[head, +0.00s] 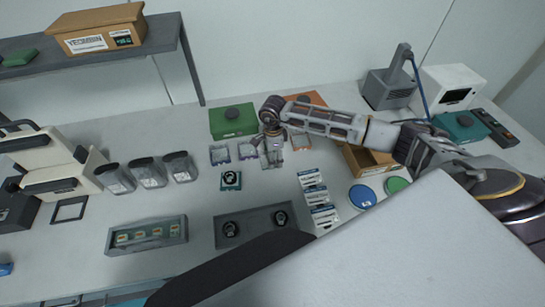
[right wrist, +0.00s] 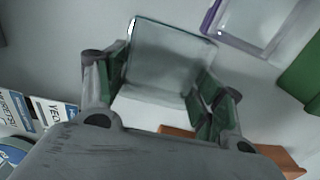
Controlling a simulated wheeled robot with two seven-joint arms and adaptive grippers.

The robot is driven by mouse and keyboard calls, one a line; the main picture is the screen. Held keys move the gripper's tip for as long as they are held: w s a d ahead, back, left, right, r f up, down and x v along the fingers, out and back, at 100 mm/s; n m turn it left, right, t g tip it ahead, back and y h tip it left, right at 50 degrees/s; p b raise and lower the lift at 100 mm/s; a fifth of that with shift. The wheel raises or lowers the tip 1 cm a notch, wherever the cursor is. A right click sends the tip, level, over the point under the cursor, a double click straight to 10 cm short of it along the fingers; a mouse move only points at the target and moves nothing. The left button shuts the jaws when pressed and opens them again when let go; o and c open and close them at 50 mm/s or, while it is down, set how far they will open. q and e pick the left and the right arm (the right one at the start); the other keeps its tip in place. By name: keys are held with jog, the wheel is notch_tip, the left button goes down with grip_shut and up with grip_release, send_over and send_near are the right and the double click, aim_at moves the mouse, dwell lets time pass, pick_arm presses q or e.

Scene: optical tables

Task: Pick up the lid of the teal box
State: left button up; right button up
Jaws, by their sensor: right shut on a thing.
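The teal box (head: 462,127) stands at the far right of the table. A dark knob shows on its lid, which sits on the box. My right gripper (head: 272,157) is well to the left of it, low over the middle of the table. In the right wrist view my right gripper (right wrist: 165,85) is shut on a clear square plate (right wrist: 170,60), which spans the room between the fingers. Whether the plate touches the table I cannot tell. My left gripper is in neither view.
A green box (head: 232,121) and an orange box (head: 305,99) stand behind my right gripper. Small purple-edged frames (head: 220,154) lie left of it. A brown open box (head: 366,160), a blue disc (head: 362,196) and labelled packs (head: 317,198) lie to the right.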

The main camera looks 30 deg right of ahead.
jog(key=shift+r+b, duration=0.9)
jog(key=shift+r, duration=3.8)
jog(key=shift+s+f, duration=0.1)
